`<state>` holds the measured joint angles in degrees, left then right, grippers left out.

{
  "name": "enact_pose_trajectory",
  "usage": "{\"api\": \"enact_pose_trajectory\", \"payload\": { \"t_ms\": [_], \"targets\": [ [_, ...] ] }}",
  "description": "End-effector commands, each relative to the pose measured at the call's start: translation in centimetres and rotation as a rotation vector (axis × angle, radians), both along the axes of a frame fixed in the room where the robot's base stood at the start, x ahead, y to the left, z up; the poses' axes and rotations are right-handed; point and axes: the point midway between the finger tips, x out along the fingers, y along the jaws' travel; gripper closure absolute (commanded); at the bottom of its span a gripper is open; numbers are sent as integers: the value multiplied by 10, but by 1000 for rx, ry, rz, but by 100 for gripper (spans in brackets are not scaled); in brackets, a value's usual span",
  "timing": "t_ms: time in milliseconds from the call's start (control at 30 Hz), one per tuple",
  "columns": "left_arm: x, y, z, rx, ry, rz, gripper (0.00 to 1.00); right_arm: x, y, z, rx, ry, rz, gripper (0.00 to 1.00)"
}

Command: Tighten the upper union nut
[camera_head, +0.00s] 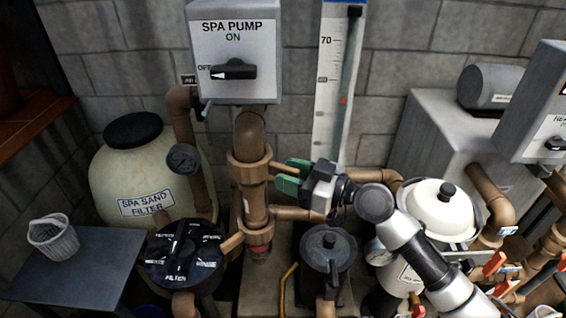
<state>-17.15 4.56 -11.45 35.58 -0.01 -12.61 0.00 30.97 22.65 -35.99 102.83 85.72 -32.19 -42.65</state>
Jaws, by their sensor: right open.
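The upper union nut (247,165) is a brown ribbed collar on the thick vertical brown pipe (256,205) in the middle of the head view. A second, lower union nut (258,238) sits further down the same pipe. My right gripper (284,176) comes in from the lower right, its green-tipped fingers pointing left toward the upper nut. It is open, with the fingertips just right of the nut. I cannot tell whether they touch it. Nothing shows held in it. My left gripper is not in view.
The sand filter (140,180) and a black-topped filter valve (185,252) stand left. A dark-lidded pump pot (327,250) is below my gripper. A basket (54,238) sits on a grey table (80,275).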

Motion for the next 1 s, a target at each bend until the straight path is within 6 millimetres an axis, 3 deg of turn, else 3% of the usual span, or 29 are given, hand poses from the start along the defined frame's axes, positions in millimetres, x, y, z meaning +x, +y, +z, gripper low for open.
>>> {"api": "enact_pose_trajectory", "payload": {
  "t_ms": [167,467,767,1000],
  "targets": [
    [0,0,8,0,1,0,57,7,14,1,0,0,0,58],
    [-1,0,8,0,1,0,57,8,17,-1,-1,0,-1,58],
    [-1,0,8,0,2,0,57,8,16,-1,-1,0,-1,100],
    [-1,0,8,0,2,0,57,8,16,-1,-1,0,-1,100]
  ]
}}
